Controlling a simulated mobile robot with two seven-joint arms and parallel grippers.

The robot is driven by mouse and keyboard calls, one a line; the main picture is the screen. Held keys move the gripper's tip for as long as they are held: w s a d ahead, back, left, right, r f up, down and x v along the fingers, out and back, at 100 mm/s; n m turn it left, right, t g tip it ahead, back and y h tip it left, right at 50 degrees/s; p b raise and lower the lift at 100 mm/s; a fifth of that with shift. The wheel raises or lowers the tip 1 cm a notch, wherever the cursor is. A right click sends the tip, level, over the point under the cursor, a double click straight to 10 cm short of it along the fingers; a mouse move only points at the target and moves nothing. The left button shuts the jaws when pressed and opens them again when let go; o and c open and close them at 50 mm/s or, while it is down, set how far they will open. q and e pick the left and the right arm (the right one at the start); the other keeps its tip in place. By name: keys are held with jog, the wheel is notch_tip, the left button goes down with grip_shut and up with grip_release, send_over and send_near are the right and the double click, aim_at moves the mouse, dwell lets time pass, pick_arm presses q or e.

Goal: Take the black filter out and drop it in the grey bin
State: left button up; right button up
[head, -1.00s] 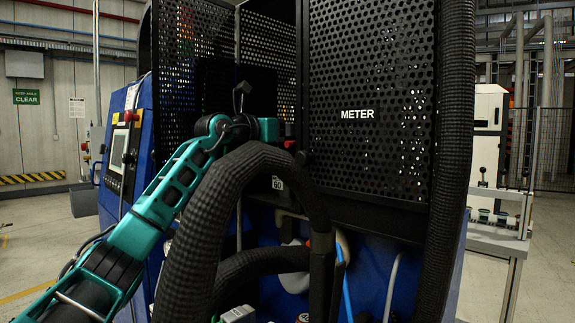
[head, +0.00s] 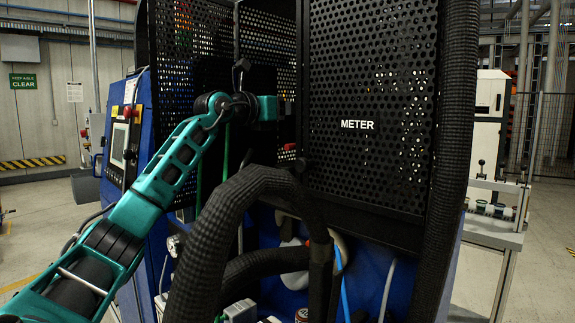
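My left arm reaches in from the left. Its teal gripper (head: 268,109) is at the dark opening of the blue machine, left of the METER panel. The fingers cannot be made out against the dark interior, so I cannot tell whether they are open or hold anything. I cannot make out the black filter in the dark opening. My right gripper is not in view.
A thick black hose (head: 225,205) arches in front of the opening, below my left gripper. Another hose (head: 452,170) runs down the right side. The perforated METER panel (head: 375,70) borders the opening. A bench (head: 495,235) with small items stands right. Floor is clear at far left.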

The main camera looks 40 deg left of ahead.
pick_arm(q)
jog(key=shift+r, duration=0.2)
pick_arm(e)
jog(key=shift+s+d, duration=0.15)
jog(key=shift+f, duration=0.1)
pick_arm(q)
jog(key=shift+s+f, duration=0.1)
jog(key=shift+s, duration=0.15)
jog(key=shift+s+a+b, duration=0.1)
jog(key=shift+s+b, duration=0.55)
jog(key=shift+b, duration=0.05)
jog(key=s+b, duration=0.5)
jog(key=s, duration=0.5)
jog(key=shift+s+a, duration=0.15)
jog(key=shift+a, duration=0.25)
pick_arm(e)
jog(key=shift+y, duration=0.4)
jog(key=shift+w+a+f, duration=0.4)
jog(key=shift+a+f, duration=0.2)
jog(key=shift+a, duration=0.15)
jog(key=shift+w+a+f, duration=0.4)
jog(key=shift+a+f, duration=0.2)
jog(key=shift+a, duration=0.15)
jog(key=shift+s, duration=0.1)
